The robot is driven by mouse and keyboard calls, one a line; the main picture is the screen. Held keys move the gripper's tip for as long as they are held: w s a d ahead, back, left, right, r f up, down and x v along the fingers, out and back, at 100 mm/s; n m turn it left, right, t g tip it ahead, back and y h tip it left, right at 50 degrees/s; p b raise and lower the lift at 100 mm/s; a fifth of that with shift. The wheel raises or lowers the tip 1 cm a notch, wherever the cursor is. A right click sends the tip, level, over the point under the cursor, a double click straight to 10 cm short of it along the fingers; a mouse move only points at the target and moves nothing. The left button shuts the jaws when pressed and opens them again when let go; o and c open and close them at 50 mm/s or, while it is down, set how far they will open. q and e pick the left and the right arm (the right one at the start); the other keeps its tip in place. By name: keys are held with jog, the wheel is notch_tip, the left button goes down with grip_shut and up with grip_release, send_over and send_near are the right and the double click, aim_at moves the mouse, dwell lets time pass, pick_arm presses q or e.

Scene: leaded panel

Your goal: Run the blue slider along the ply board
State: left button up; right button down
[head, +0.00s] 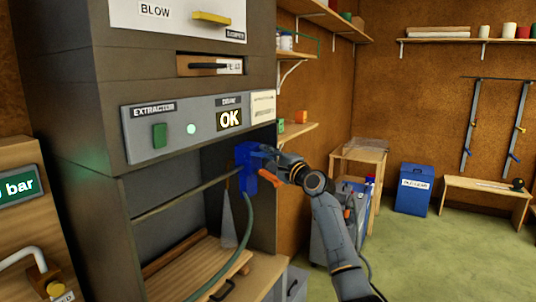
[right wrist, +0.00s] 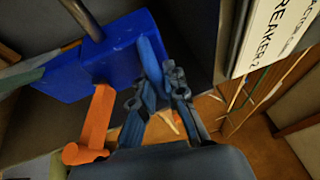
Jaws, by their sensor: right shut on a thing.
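The blue slider (head: 245,165) is a blocky blue carriage on a grey rail (head: 185,195) that crosses the open cabinet bay. An orange lever (head: 270,179) sticks out of it, and a green-grey hose (head: 247,225) hangs below. My right gripper (head: 267,158) is at the slider's right side, shut on its blue handle. In the right wrist view the gripper fingers (right wrist: 162,82) close around an upright blue bar of the slider (right wrist: 115,50). A pale ply board (head: 200,268) lies in the bay below the rail. My left gripper is not in view.
The cabinet's control panel (head: 195,122) with a lit OK display stands above the bay. A grey cart (head: 330,235) stands behind my right arm. A blue bin (head: 413,190) and a low bench (head: 490,192) are farther right. Green floor between them is open.

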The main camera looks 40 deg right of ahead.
jog(key=shift+d+r, duration=0.15)
jog(key=shift+d, duration=0.05)
jog(key=c, duration=1.8)
grip_release()
jog(key=shift+c, duration=0.2)
jog(key=o, duration=0.4)
jog(key=shift+o, duration=0.4)
jog(key=shift+w+d+f, duration=0.1)
jog(key=shift+d+f, duration=0.05)
jog(key=shift+f, duration=0.05)
jog(key=s+f, duration=0.1)
jog(key=s, duration=1.1)
jog(key=shift+f, duration=0.4)
